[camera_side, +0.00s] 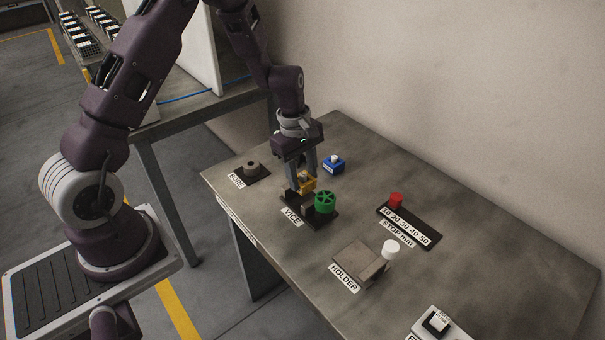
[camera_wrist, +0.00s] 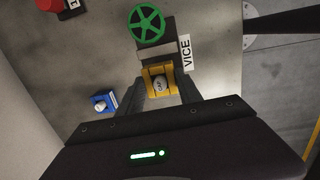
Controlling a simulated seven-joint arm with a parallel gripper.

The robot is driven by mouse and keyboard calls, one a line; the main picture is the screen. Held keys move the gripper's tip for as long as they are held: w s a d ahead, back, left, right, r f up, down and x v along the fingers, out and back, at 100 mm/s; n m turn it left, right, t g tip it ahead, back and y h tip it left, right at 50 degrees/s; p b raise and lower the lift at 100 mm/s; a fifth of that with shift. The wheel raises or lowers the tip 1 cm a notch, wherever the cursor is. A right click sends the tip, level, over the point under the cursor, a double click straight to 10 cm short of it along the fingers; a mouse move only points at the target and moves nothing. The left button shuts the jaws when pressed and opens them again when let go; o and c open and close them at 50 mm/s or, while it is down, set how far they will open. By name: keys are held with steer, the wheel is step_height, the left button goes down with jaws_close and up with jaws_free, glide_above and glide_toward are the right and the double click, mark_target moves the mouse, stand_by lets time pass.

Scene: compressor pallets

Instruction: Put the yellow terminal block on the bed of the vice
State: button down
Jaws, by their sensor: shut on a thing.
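The yellow terminal block (camera_side: 307,184) is between the fingers of my gripper (camera_side: 301,180), at the vice (camera_side: 322,219) with its green handwheel (camera_side: 325,202). In the wrist view the yellow block (camera_wrist: 148,80) has a round grey piece marked "CAP" in its middle. My gripper (camera_wrist: 160,92) is shut on the block there. The vice (camera_wrist: 155,49) lies just beyond the block, with its green wheel (camera_wrist: 147,25) further out. I cannot tell whether the block touches the vice bed, because the fingers and the block cover it.
A blue block (camera_side: 333,164) with a white top stands behind the vice. A dark round part (camera_side: 252,168) on a plate is at the left. A red knob (camera_side: 396,200) on the stop rail and the holder (camera_side: 360,262) with a white knob are to the right.

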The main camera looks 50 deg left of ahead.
mark_target(302, 188)
steer(key=shift+f, duration=2.25)
steer(key=c, duration=0.7)
jaws_free()
steer(key=r, duration=0.7)
steer(key=shift+s+a, duration=0.2)
steer(key=shift+a, duration=0.15)
